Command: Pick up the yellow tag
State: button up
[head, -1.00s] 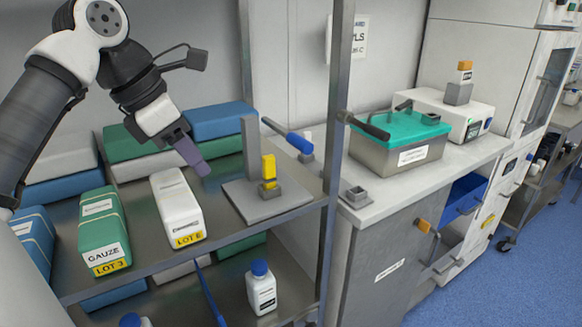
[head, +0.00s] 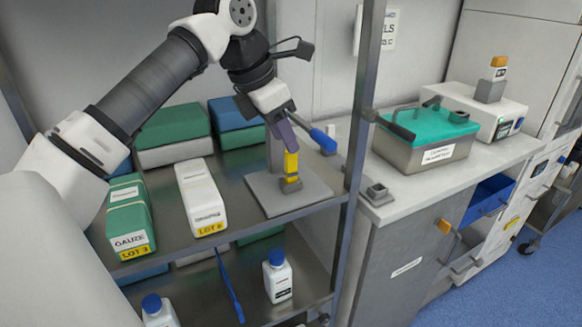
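The yellow tag (head: 291,166) stands upright on a small grey block on a grey base plate (head: 262,196), on the upper shelf. My gripper (head: 292,148) points down and to the right, with its purple-grey fingertips at the tag's upper end. The fingers are seen from the side, so the gap between them is hidden. I cannot tell whether they touch the tag or are around it. The tag's lower part is in clear view.
A grey post (head: 277,150) rises from the plate behind the tag. A blue-handled tool (head: 322,140) is close on the right, and the metal shelf upright (head: 364,110) is beyond it. White (head: 201,195) and green (head: 129,215) packs lie to the left.

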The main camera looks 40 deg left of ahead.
aim_at(291, 170)
jog(key=x, duration=0.5)
jog(key=shift+s+a+r, duration=0.1)
grip_shut()
